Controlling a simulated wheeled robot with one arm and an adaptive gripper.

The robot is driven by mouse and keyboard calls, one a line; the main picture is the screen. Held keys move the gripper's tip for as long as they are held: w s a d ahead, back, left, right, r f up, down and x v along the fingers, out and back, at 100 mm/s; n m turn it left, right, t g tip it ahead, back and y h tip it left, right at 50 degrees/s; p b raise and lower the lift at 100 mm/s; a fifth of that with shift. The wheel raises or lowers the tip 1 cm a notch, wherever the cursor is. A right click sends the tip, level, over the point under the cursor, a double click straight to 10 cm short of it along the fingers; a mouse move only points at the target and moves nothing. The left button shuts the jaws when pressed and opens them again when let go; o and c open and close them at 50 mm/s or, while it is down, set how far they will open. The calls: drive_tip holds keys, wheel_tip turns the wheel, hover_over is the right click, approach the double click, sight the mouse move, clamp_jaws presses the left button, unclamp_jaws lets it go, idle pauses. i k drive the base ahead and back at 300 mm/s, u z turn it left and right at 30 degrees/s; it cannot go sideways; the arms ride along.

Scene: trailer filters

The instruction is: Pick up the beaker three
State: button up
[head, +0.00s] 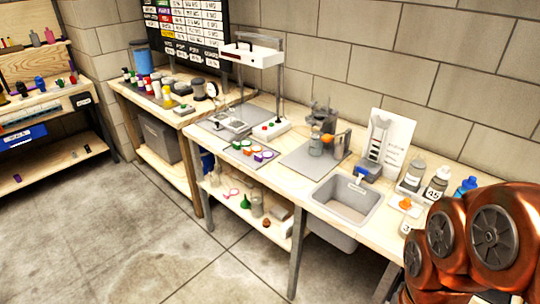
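A small pale container (406,227) with what looks like a "3" on it stands at the right front edge of the bench, right by my copper arm, which hides part of its surroundings. I cannot tell for sure whether it is a beaker. My arm fills the lower right corner. My gripper is not in view.
A grey sink basin (346,198) is set into the bench (318,176). Labelled bottles (437,184) stand to its right, a white stand (384,140) behind. Coloured lids (250,149) lie left of the mat. A lower shelf (262,231) holds small items. The concrete floor in front is clear.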

sight(316, 143)
drive_tip(key=u, duration=0.7)
drive_tip(key=k, duration=0.9)
drive_tip(key=u, duration=1.2)
drive_tip(key=i, duration=2.3)
drive_tip(key=z, duration=1.4)
drive_tip(key=i, duration=0.5)
drive_tip(key=z, duration=0.45)
